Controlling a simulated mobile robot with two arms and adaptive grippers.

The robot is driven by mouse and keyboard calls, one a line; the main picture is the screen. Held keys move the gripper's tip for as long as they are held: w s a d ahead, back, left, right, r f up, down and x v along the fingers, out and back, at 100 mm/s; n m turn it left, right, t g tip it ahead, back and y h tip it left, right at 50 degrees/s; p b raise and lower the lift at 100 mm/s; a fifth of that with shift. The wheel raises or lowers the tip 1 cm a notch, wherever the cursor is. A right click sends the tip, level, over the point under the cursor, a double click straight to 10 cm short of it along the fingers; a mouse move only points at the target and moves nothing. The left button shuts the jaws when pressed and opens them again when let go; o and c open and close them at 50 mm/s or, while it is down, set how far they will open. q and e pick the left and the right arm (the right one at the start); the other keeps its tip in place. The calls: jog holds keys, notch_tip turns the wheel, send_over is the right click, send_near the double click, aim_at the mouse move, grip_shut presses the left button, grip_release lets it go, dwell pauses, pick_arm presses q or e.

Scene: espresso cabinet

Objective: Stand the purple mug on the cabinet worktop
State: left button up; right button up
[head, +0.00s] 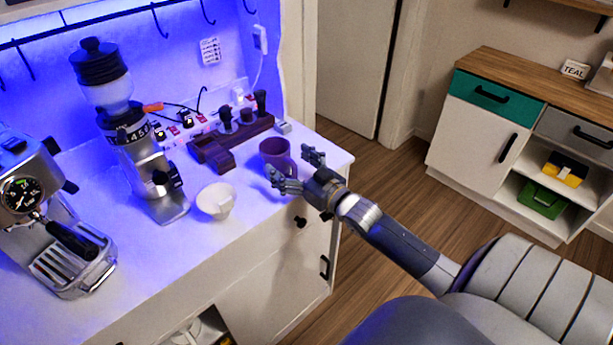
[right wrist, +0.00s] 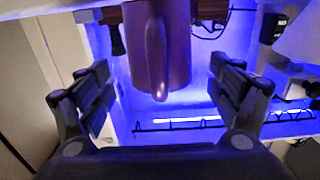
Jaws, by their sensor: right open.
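The purple mug (head: 275,153) stands upright on the white cabinet worktop (head: 262,216), near its right end. My right gripper (head: 294,171) is open just in front of the mug, at the worktop's front edge. In the right wrist view the mug (right wrist: 158,45) shows between and beyond the two spread fingers of my right gripper (right wrist: 162,92), its handle facing the camera. The fingers look clear of the mug there. My left gripper is not in view.
A white cup (head: 216,201) stands left of the mug. A dark wooden tamper stand (head: 215,148) is behind it. The grinder (head: 150,165) and espresso machine (head: 50,225) stand further left. A teal-drawer cabinet (head: 497,93) is across the floor at right.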

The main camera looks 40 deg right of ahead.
jog(key=s, duration=0.4)
jog(key=s+b, duration=0.1)
jog(key=s, duration=0.2)
jog(key=shift+d+r, duration=0.1)
jog(key=shift+d, duration=0.15)
